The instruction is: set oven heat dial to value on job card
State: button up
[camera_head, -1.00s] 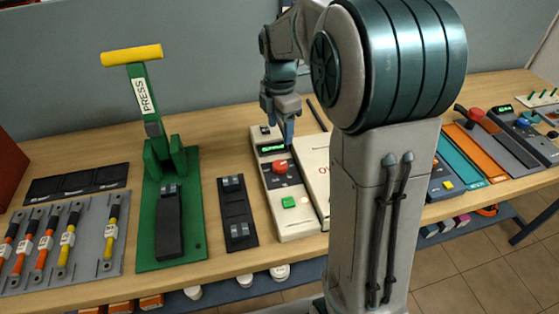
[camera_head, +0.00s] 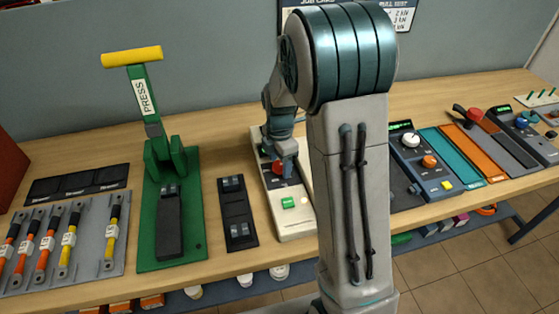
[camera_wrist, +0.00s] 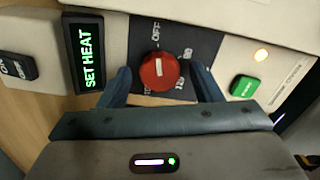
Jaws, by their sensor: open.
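The oven control panel (camera_head: 295,222) is a cream box on the bench with a red heat dial (camera_wrist: 159,70), a green button (camera_wrist: 244,86) and a display (camera_wrist: 85,52) reading SET HEAT in green. The dial's white mark lies roughly along the line toward the OFF label; other numbers around it are partly hidden. My gripper (camera_wrist: 163,84) is open, with one finger on each side of the dial; I cannot tell whether they touch it. In the head view my gripper (camera_head: 286,163) is over the dial. The job card (camera_head: 291,4) on the wall is mostly hidden by my arm.
A green press (camera_head: 170,200) with a yellow handle and a black switch plate (camera_head: 237,212) stand left of the panel. A blue-grey control box (camera_head: 425,165) stands right of my arm. A black switch (camera_wrist: 17,66) is beside the display.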

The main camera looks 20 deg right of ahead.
jog(key=c, duration=1)
